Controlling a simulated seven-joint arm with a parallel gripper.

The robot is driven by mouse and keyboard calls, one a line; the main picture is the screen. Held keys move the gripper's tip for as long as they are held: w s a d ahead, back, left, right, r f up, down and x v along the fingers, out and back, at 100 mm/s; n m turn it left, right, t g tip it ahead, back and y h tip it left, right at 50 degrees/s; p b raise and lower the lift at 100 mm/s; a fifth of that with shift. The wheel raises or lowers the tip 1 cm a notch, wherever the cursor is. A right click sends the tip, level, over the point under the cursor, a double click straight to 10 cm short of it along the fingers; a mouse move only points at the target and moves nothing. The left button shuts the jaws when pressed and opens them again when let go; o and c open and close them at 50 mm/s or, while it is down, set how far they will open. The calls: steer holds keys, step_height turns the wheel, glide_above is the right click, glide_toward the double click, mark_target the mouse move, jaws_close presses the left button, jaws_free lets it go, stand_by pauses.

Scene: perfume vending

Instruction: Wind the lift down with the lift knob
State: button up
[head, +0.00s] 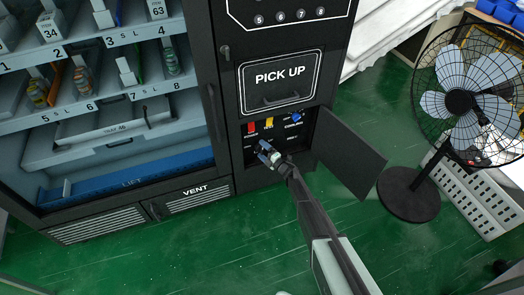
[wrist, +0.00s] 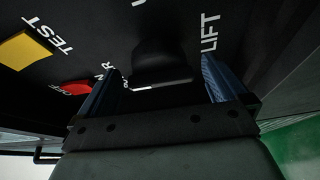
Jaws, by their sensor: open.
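The lift knob (wrist: 160,62) is a black rounded knob on the dark control panel in the wrist view, close to the white word LIFT. My gripper (wrist: 158,78) is open, with one blue-padded finger on each side of the knob; I cannot tell whether either touches it. In the head view my gripper (head: 267,152) reaches into the open control compartment and hides the knob. The lift (head: 130,185) is a blue bar marked LIFT, low behind the glass of the vending machine, below the tray.
The compartment door (head: 350,155) stands open to the right. A black fan (head: 410,190) stands beyond it. The green floor in front is clear.

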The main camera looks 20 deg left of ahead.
steer(key=v, duration=1.3)
